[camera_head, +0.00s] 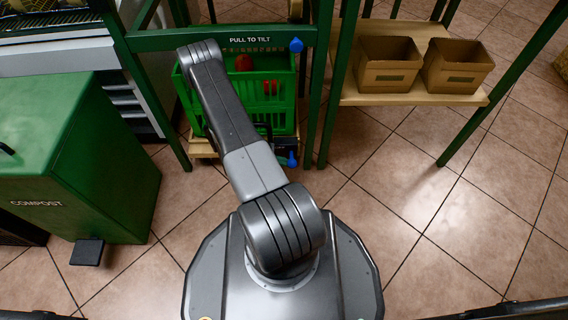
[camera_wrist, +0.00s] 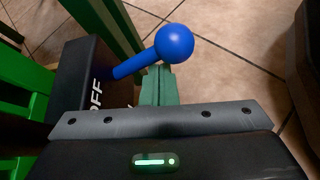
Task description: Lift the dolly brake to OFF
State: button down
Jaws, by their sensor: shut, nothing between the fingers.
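The brake lever is a blue rod with a round blue knob (camera_wrist: 174,43), fixed to a black box (camera_wrist: 80,70) with white lettering ending "FF", partly covered. The knob also shows low beside the dolly in the head view (camera_head: 292,158). My gripper (camera_wrist: 158,82) is shut and empty. Its greenish fingers are just below the knob in the wrist picture, close to the rod; I cannot tell if they touch. In the head view my gripper is mostly hidden beyond my arm. The wooden dolly (camera_head: 203,149) stands under a green crate (camera_head: 283,82).
A green frame marked "PULL TO TILT" (camera_head: 250,40) surrounds the crate, with another blue handle (camera_head: 296,45) on top. A wooden shelf (camera_head: 415,98) with two cardboard boxes stands right. A green compost bin (camera_head: 75,150) with a black pedal (camera_head: 87,252) stands left. Tiled floor lies open at right.

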jog(key=shift+w+r, duration=0.15)
jog(key=shift+r, duration=0.25)
dwell(0.3)
jog(key=p+v, duration=0.4)
jog(key=v, duration=0.9)
jog(key=shift+a, duration=0.4)
jog(key=shift+d, duration=0.1)
